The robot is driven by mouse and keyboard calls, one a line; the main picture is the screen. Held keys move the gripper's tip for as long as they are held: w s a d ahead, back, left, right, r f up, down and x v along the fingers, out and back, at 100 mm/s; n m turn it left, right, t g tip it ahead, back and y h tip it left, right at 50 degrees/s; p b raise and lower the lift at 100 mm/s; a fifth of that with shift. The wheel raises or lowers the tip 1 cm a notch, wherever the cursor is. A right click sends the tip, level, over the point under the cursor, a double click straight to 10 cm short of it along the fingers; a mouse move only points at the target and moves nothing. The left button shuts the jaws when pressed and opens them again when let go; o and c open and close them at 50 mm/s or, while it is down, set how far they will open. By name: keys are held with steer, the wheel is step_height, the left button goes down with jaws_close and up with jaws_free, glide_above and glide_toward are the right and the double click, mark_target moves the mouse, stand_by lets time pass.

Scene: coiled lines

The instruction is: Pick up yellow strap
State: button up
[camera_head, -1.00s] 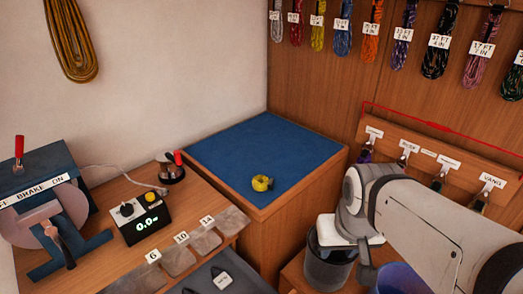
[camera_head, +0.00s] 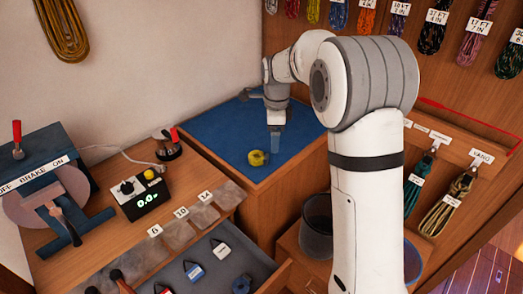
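The yellow strap (camera_head: 257,158) is a small coiled roll lying on the blue mat (camera_head: 215,142) that tops the wooden cabinet in the corner. My gripper (camera_head: 272,152) points down just to the right of the strap, at the end of my white and grey arm. In the picture it appears close beside the strap, with no visible contact. The fingers are small and seen edge-on, so I cannot tell whether they are open or shut. Its exact height above the mat is unclear.
The drawer (camera_head: 216,262) below the left bench is open and holds several small tagged items. A black box with a display (camera_head: 143,195) and a blue brake device (camera_head: 45,195) stand on the bench. A dark bin (camera_head: 316,228) stands beside the cabinet. Coiled lines hang on the right wall.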

mark_target(258, 156)
steer(key=w+a+f+m, duration=0.1)
steer(key=w+f, duration=0.1)
steer(key=w+a+f+m, duration=0.1)
steer(key=w+f+m, duration=0.1)
steer(key=w+a+f+m, duration=0.2)
steer(key=shift+w+f+g+p, duration=0.1)
steer(key=shift+w+g+p, duration=0.2)
steer(key=shift+w+p, duration=0.1)
steer(key=shift+w+a+f+m, duration=0.15)
steer(key=shift+a+f+m, duration=0.05)
steer(key=shift+f+m, duration=0.1)
steer(key=f+p, duration=0.1)
steer(key=f, duration=0.6)
steer(key=shift+a+f+p, duration=0.2)
steer(key=shift+f+p, duration=0.15)
steer(key=shift+c, duration=0.3)
steer(key=c, duration=1)
